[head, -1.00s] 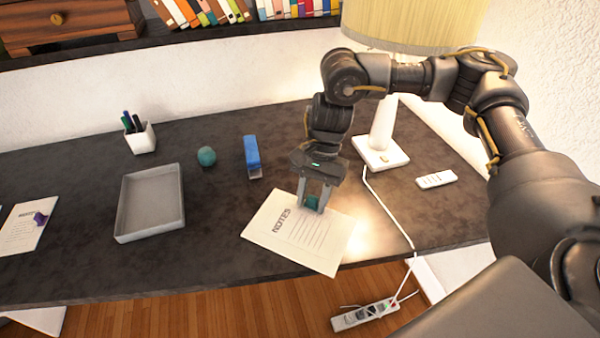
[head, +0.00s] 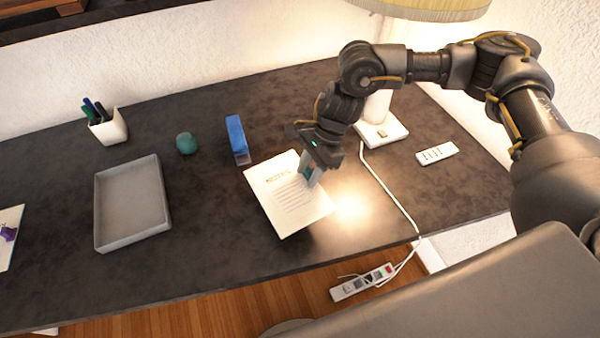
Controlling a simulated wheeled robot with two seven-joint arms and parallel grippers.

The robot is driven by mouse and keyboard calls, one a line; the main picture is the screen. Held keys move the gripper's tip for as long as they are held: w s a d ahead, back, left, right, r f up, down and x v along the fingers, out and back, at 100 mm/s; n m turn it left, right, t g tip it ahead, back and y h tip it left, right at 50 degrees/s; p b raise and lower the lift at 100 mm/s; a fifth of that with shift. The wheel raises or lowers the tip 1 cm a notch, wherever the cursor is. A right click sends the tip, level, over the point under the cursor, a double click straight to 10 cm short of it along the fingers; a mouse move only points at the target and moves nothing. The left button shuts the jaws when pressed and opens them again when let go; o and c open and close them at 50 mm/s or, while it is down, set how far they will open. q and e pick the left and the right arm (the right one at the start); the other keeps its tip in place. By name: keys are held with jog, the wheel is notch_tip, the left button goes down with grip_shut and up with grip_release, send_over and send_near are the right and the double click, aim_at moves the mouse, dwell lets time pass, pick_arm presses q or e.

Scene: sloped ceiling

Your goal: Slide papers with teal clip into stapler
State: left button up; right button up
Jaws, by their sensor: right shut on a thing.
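The papers with the teal clip (head: 287,205) show as a white sheet headed with a printed title and lines, right of the middle of the desk. The teal clip is mostly hidden between the fingers of my right gripper (head: 309,174), which is shut on it at the papers' right edge. I cannot tell whether the papers lie flat on the desk or are slightly raised. The blue stapler (head: 236,138) stands just beyond the papers' far left corner, apart from them. My left gripper is not in view.
A grey tray (head: 101,215), a teal ball (head: 186,143) and a white pen cup (head: 108,129) stand to the left. Another paper with a purple clip (head: 8,234) is at the left edge. A lamp base (head: 382,134), white cord (head: 385,190) and remote (head: 437,153) are at right.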

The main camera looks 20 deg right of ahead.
aim_at(300, 179)
jog(key=shift+w+a+f+m+t, duration=0.15)
jog(key=shift+a+f+m+t, duration=0.05)
jog(key=shift+a+f+m, duration=0.35)
jog(key=shift+w+a+f+m+t, duration=0.15)
jog(key=shift+a+f+m+t, duration=0.05)
jog(key=shift+a+f+m, duration=0.35)
jog(key=shift+f+b, duration=0.3)
jog(key=shift+f, duration=0.2)
jog(key=shift+f+b, duration=1.1)
jog(key=shift+f, duration=1.1)
jog(key=shift+w, duration=0.1)
jog(key=shift+w+b, duration=0.95)
jog(key=shift+w, duration=2.05)
jog(key=shift+w+f+b, duration=0.15)
jog(key=shift+w+b, duration=0.1)
jog(key=shift+b, duration=0.05)
jog(key=shift+w+b, duration=0.7)
jog(key=shift+w, duration=0.1)
jog(key=shift+w+b, duration=0.75)
jog(key=shift+w, duration=0.5)
pick_arm(q)
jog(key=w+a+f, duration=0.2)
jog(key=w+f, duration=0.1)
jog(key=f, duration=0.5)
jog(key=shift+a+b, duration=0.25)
jog(key=shift+b, duration=0.05)
pick_arm(e)
jog(key=shift+w, duration=0.15)
